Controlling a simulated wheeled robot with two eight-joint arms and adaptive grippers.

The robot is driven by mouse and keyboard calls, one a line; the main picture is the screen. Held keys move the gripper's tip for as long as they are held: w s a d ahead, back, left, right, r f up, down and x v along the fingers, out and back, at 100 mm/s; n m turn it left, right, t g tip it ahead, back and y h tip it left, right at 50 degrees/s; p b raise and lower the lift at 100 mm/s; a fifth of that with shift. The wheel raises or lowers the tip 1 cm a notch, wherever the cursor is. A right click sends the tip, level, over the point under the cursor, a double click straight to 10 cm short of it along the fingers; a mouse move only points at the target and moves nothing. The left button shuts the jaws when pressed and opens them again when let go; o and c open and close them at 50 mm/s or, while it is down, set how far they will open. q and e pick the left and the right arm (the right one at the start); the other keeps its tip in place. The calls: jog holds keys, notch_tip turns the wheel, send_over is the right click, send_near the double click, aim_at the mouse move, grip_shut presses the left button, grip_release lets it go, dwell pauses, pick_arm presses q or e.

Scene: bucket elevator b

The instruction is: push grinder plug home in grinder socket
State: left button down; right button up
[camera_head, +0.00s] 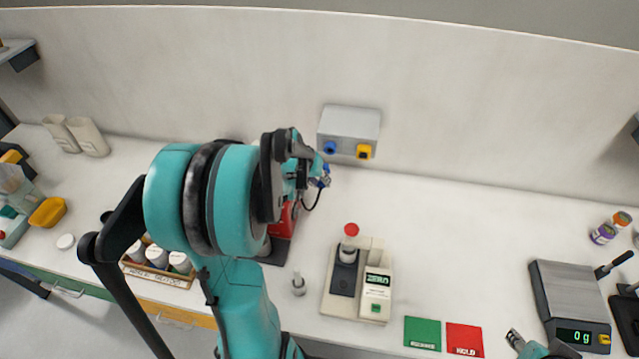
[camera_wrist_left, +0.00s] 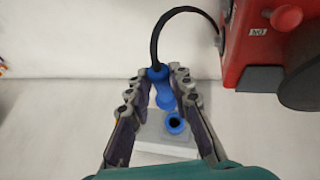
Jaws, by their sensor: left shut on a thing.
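The blue grinder plug (camera_wrist_left: 162,88) is between the fingertips of my left gripper (camera_wrist_left: 163,84), which is shut on it. A black cable curves from the plug to the red grinder (camera_wrist_left: 262,45). The blue grinder socket (camera_wrist_left: 175,124), with a dark hole, shows just beyond the plug in the left wrist view; the two look apart. In the head view, the socket (camera_head: 329,147) is on the front of a grey wall box (camera_head: 350,124), and my left gripper (camera_head: 316,177) is just below it. My right gripper (camera_head: 516,340) is at the bottom right, its jaws unclear.
A yellow socket (camera_head: 364,151) sits right of the blue one. A beige device (camera_head: 374,285) with a red-capped vial, green and red mats (camera_head: 464,339), and a scale (camera_head: 573,290) stand on the bench. My left arm hides much of the grinder in the head view.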

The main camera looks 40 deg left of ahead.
pick_arm(q)
jog(key=shift+w+a+b, duration=0.15)
jog(key=shift+w+a, duration=0.25)
jog(key=shift+w, duration=0.35)
jog(key=shift+w+a+b, duration=0.1)
jog(key=shift+w+a, duration=0.35)
jog(key=shift+w, duration=0.25)
jog(key=shift+w+a+b, duration=0.15)
jog(key=shift+w+a, duration=0.25)
jog(key=shift+w, duration=0.35)
jog(key=shift+b, duration=0.3)
jog(key=shift+w+a, duration=0.45)
jog(key=shift+w, duration=0.35)
jog(key=shift+w+a, duration=0.4)
jog(key=shift+w, duration=0.35)
jog(key=c, duration=1.5)
grip_release()
jog(key=shift+o, duration=1.1)
jog(key=v, duration=1.2)
